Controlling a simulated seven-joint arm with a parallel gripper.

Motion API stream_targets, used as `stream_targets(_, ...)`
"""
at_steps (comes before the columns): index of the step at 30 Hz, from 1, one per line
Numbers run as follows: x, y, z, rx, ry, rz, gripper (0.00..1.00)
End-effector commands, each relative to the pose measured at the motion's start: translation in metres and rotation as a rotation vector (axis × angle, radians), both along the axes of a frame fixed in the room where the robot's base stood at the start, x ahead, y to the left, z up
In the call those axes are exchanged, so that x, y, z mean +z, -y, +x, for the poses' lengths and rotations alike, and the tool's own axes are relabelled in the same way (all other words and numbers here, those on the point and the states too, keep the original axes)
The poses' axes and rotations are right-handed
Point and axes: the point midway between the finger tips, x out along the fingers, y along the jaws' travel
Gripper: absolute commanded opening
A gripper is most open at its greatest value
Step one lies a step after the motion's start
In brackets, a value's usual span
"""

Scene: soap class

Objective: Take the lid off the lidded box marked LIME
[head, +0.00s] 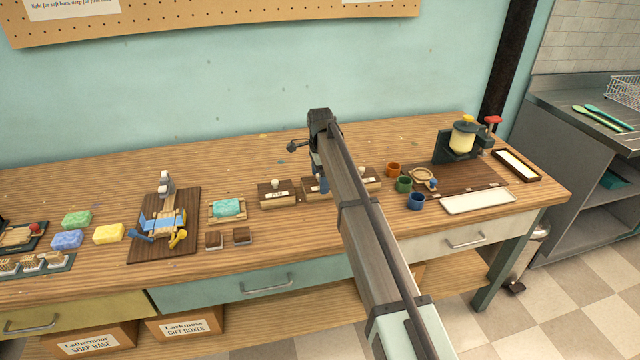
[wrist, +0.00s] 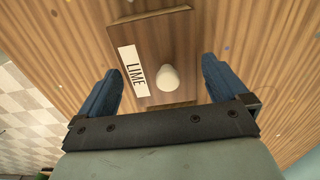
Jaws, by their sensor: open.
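The lidded box marked LIME (wrist: 150,40) is dark brown wood with a white label and a pale rounded knob (wrist: 168,78) on its lid. The lid appears to be on. My gripper (wrist: 160,68) is open above it in the wrist view, with one blue finger on each side of the knob, apart from it. In the head view my gripper (head: 318,165) is over the middle of a row of small wooden boxes. My arm partly hides that box (head: 312,190), and its label cannot be read there.
Another lidded box (head: 276,196) stands close to the left, and one (head: 371,180) to the right, partly behind my arm. Orange (head: 393,169), green (head: 404,185) and blue (head: 415,201) cups stand further right. A soap tray (head: 227,210) is further left.

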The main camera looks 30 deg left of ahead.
Motion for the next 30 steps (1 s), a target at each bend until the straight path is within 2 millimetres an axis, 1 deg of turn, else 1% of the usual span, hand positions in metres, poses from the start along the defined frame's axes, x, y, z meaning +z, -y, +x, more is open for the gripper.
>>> stream_targets(4, 0.0, 0.0, 0.0, 0.0, 0.0, 0.0, 1.0)
stream_targets(17, 0.0, 0.0, 0.0, 0.0, 0.0, 0.0, 0.59)
stream_targets(25, 0.003, 0.0, 0.0, 0.0, 0.0, 0.0, 0.59)
stream_targets(28, 0.011, 0.0, 0.0, 0.0, 0.0, 0.0, 0.59)
stream_targets(30, 0.021, -0.001, 0.001, 0.0, 0.001, 0.001, 0.59)
